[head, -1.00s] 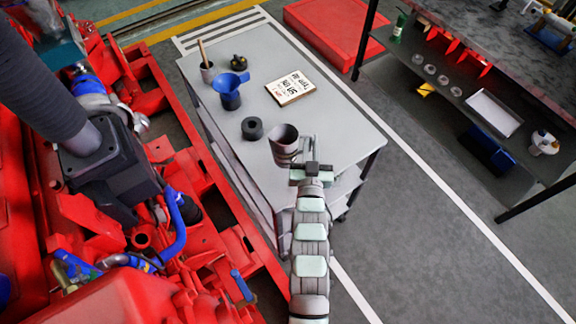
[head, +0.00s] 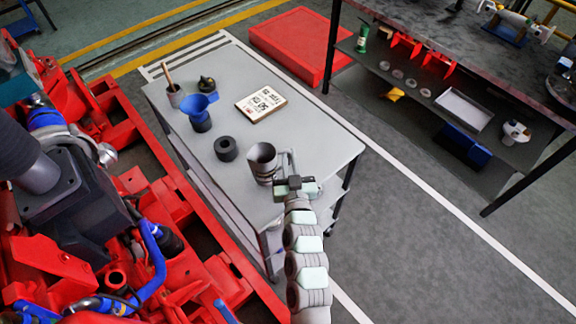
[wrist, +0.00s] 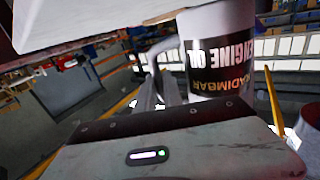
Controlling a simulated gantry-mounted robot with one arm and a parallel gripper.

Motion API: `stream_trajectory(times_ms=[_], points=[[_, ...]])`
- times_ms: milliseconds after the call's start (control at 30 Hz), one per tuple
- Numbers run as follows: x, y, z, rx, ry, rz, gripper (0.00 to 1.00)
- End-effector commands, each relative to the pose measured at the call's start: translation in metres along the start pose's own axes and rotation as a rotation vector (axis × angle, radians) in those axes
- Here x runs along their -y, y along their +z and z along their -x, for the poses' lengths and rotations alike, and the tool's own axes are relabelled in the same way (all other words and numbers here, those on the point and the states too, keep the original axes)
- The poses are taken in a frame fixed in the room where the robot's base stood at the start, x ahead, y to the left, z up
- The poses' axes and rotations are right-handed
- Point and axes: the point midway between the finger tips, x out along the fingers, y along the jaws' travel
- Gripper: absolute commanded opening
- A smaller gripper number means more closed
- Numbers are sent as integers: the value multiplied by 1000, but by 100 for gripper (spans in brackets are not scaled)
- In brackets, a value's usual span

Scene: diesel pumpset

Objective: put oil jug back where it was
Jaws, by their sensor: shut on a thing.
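The oil jug (head: 263,164) is a grey, open-topped jug over the near part of the grey trolley top (head: 310,140). My gripper (head: 288,184) is at its near right side, shut on its handle. In the wrist view, which shows it upside down, the jug (wrist: 222,50) has a dark "ENGINE OIL" label, and its pale handle (wrist: 160,55) runs to the fingertips (wrist: 158,95). The jug looks about upright. Its base is close to the trolley top, but I cannot tell whether it touches.
A black ring (head: 226,149) is left of the jug. A blue funnel (head: 200,108), a cup with a stick (head: 175,94), a small dark pot (head: 207,84) and a sign (head: 261,103) stand farther back. The red engine frame (head: 130,230) is left. The trolley's right side is clear.

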Motion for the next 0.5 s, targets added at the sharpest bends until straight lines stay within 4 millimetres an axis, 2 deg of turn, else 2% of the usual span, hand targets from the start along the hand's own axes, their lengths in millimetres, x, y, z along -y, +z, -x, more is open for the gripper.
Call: stream_trajectory(times_ms=[33,100,500], points=[[0,15,0,0,-1,-1,0],[0,22,0,0,-1,0,0],[-1,24,0,-2,0,-1,0]])
